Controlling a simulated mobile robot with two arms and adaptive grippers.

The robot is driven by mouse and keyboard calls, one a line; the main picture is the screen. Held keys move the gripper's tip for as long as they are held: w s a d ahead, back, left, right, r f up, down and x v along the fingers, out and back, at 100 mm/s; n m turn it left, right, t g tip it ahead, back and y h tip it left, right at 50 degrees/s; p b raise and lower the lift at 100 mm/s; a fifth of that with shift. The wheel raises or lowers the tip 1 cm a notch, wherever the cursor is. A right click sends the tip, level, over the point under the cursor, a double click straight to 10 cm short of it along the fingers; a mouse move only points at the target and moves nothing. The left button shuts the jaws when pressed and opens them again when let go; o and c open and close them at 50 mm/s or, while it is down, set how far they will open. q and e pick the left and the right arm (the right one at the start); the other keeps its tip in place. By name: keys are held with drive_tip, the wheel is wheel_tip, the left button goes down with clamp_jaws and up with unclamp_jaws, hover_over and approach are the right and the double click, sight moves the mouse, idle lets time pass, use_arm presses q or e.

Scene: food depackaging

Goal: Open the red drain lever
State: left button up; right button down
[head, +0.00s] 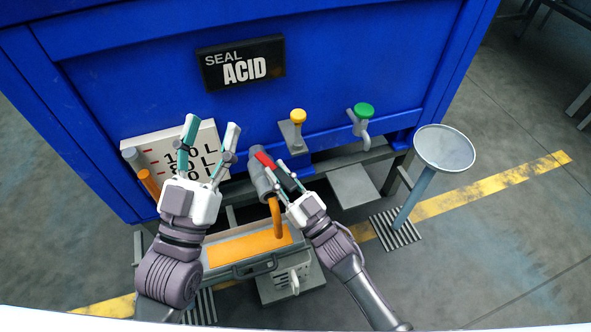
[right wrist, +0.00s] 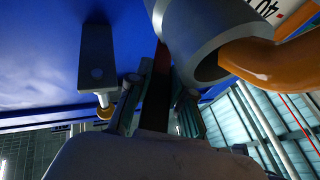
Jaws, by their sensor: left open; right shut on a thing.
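The red drain lever (head: 265,160) sits on a grey pipe valve (head: 261,181) at the front of the blue tank. My right gripper (head: 279,172) is at the lever with its fingers shut on it. In the right wrist view the lever (right wrist: 157,88) is a dark reddish bar between the fingers, beside the grey pipe (right wrist: 205,40). An orange spout (head: 276,217) curves down from the valve. My left gripper (head: 211,132) is open and empty, in front of the white litre scale. The fingers partly hide the lever.
The blue tank (head: 350,60) bears an acid label (head: 241,64), a yellow knob (head: 298,116) and a green tap (head: 364,111). An orange-topped container (head: 240,248) stands below the spout. A round grey stand (head: 445,148) is at right.

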use_arm(q)
drive_tip(key=shift+w+d+f, duration=0.1)
drive_tip(key=shift+d, duration=0.2)
use_arm(e)
drive_tip(key=shift+s+a, duration=0.1)
drive_tip(key=shift+t, duration=0.4)
drive_tip(key=c, duration=1)
unclamp_jaws()
drive_tip(key=shift+c, duration=0.2)
drive_tip(key=v, duration=1.2)
drive_tip(key=shift+r, duration=0.2)
drive_tip(key=shift+s+h, duration=0.1)
drive_tip(key=shift+h, duration=0.2)
